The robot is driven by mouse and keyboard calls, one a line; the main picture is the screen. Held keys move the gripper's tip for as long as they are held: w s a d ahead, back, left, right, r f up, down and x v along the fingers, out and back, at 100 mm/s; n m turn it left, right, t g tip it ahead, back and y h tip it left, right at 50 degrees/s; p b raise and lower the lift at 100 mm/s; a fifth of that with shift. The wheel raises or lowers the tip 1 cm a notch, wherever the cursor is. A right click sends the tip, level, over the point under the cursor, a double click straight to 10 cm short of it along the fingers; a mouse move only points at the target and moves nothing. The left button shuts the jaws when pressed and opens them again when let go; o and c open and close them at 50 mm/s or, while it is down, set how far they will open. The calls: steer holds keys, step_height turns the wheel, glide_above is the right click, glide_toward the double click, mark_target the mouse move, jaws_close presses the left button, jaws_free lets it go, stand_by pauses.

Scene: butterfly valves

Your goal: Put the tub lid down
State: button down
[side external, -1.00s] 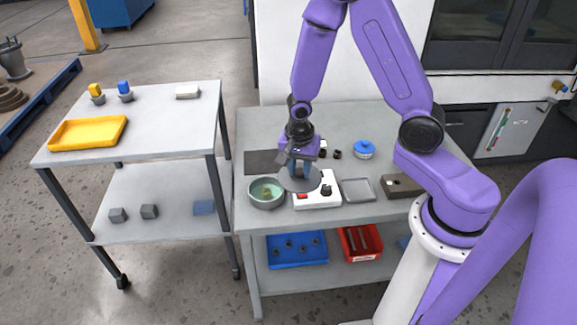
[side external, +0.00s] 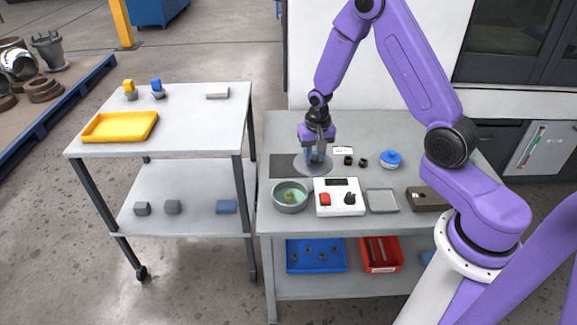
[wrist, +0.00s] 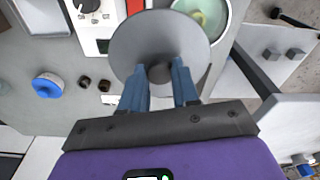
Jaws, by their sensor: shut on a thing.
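The tub lid is a flat grey disc (side external: 307,168) with a dark knob (wrist: 160,72). My gripper (side external: 317,157) points down with its blue fingers shut on the knob. The lid is low, over or at the right part of the dark mat (side external: 280,164); I cannot tell whether it touches. The grey tub (side external: 290,207) stands open in front of it, with green contents. In the wrist view the lid (wrist: 150,35) fills the space ahead of my fingers and covers part of the tub's edge (wrist: 228,30).
A white box (side external: 337,208) with a red switch and black knob stands right of the tub. A grey tray (side external: 382,201), brown block (side external: 428,199), blue round part (side external: 391,158) and small black parts (side external: 349,161) are further right. A second cart holds a yellow tray (side external: 120,128).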

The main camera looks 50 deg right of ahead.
steer(key=w+d+n, duration=0.1)
steer(key=w+d+f+n, duration=0.1)
steer(key=d, duration=0.1)
steer(key=shift+w+d, duration=0.1)
steer(key=shift+w, duration=0.2)
steer(key=shift+w+d+n, duration=0.1)
steer(key=shift+w+n, duration=0.15)
steer(key=shift+n, duration=0.05)
glide_toward(288, 165)
steer(key=s+r, duration=0.3)
steer(key=s, duration=0.1)
steer(key=w+f, duration=0.1)
steer(key=f, duration=0.1)
steer(key=w+f, duration=0.1)
steer(key=w, duration=0.1)
steer(key=shift+d+f, duration=0.15)
steer(key=shift+f, duration=0.25)
steer(key=shift+w+d+f, duration=0.15)
steer(key=shift+w+f, duration=0.55)
steer(key=shift+f, duration=0.15)
steer(key=shift+w+f, duration=0.1)
steer(key=shift+f, duration=1.5)
steer(key=shift+f, duration=0.2)
steer(key=c, duration=0.8)
jaws_free()
